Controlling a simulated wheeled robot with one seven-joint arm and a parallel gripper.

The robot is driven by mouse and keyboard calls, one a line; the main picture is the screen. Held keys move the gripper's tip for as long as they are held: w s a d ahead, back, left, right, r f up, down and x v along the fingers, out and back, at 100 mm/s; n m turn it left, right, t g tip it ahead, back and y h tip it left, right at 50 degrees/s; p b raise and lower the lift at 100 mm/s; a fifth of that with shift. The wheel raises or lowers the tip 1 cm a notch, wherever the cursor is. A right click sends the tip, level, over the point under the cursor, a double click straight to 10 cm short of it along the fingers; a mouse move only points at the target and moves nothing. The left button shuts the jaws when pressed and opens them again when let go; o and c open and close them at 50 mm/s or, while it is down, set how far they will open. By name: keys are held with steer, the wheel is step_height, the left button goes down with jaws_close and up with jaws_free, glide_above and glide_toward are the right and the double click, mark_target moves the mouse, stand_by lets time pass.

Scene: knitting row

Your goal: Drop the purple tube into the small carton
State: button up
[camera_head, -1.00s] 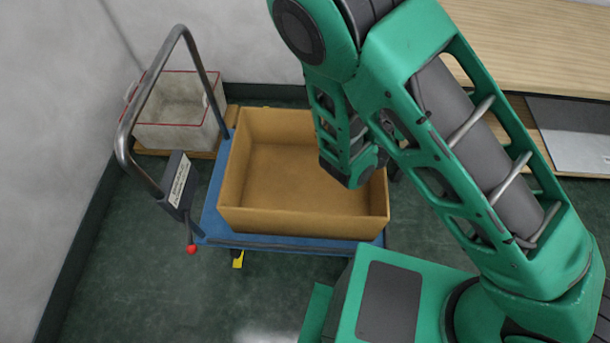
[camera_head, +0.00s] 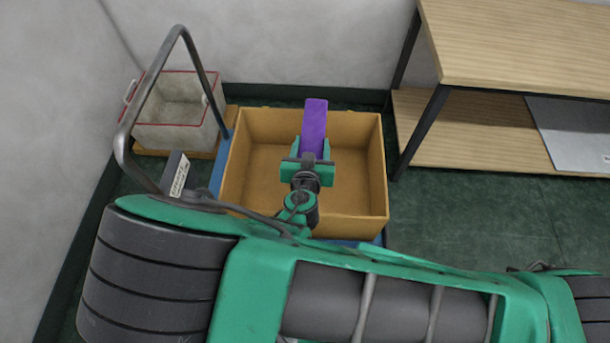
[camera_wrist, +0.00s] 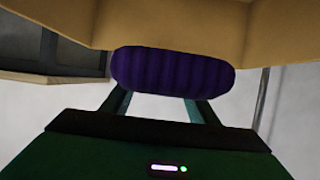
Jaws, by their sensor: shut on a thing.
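The purple tube (camera_head: 314,122) is held in my gripper (camera_head: 311,150), which is shut on it. In the head view the tube points away from me over the carton (camera_head: 232,178), a brown open box. The carton looks empty where its floor shows. In the wrist view the ribbed purple tube (camera_wrist: 172,71) lies across the fingertips of my gripper (camera_wrist: 158,97). A tan surface fills the top of that view. I cannot tell how high the tube is above the carton floor.
The carton stands on a blue trolley (camera_head: 217,170) with a grey tube handle (camera_head: 122,130). A pale bin with a red rim (camera_head: 170,135) is behind left. A wooden shelf unit (camera_head: 480,140) stands at right. My arm hides the trolley's front.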

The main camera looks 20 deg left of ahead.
steer(key=shift+f, duration=2.6)
steer(key=o, duration=1.1)
steer(key=shift+s, duration=0.1)
